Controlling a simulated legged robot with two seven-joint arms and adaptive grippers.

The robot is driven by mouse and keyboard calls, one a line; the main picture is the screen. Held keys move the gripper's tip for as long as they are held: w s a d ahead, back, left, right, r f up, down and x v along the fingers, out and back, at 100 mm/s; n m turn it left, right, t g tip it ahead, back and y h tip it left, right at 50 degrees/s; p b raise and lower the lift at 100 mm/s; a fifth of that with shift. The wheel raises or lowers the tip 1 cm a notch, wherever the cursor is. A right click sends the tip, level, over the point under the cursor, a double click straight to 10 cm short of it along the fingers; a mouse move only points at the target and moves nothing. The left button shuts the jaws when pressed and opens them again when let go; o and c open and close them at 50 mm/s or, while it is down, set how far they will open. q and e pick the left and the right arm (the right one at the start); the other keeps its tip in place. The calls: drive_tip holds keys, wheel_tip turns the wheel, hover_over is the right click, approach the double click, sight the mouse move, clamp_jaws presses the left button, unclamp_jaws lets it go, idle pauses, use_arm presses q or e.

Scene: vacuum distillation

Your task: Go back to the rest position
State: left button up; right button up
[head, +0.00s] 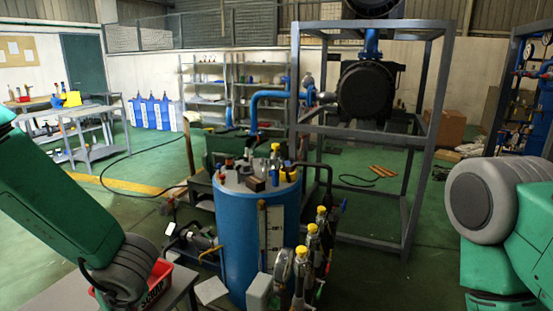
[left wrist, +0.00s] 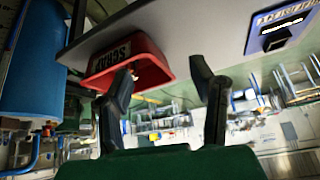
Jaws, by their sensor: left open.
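My left gripper (left wrist: 160,64) shows in the left wrist view with its two dark fingers spread apart and nothing between them. A red bin (left wrist: 148,68) with a lettered label lies beyond the fingertips in that view; I cannot tell the exact gap. In the head view my left arm comes in from the left and hides its gripper. The red bin (head: 158,281) shows there partly behind that arm. My right arm is at the right edge of the head view, and its gripper is out of sight.
A blue tank (head: 236,235) with valves and yellow-capped fittings (head: 312,230) stands in front. A grey table (head: 70,291) is at lower left. A grey metal frame (head: 412,190) holding a black vessel (head: 366,91) stands behind. Green floor is open at left.

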use_arm(q)
drive_tip(key=s+d+f+m+h+b, duration=0.1)
drive_tip(key=s+f+m+b, duration=0.2)
drive_tip(key=f, duration=0.5)
drive_tip(key=s+f+m+h+b, duration=0.1)
drive_tip(key=s+f+m, duration=0.2)
drive_tip(key=s+f, duration=0.45)
drive_tip(key=s+d+f+m+g+h+b, duration=0.1)
drive_tip(key=s+f+m, duration=0.1)
drive_tip(key=s+f, duration=0.3)
drive_tip(key=s+d+f+m+g+h+b, duration=0.1)
drive_tip(key=s+f, duration=0.4)
drive_tip(key=s, duration=0.6)
drive_tip(key=shift+d+f+m+g+h+b, duration=0.35)
drive_tip(key=shift+m+g+h+b, duration=0.2)
drive_tip(key=shift+m, duration=0.45)
drive_tip(key=shift+a, duration=0.3)
drive_tip(key=shift+d, duration=0.1)
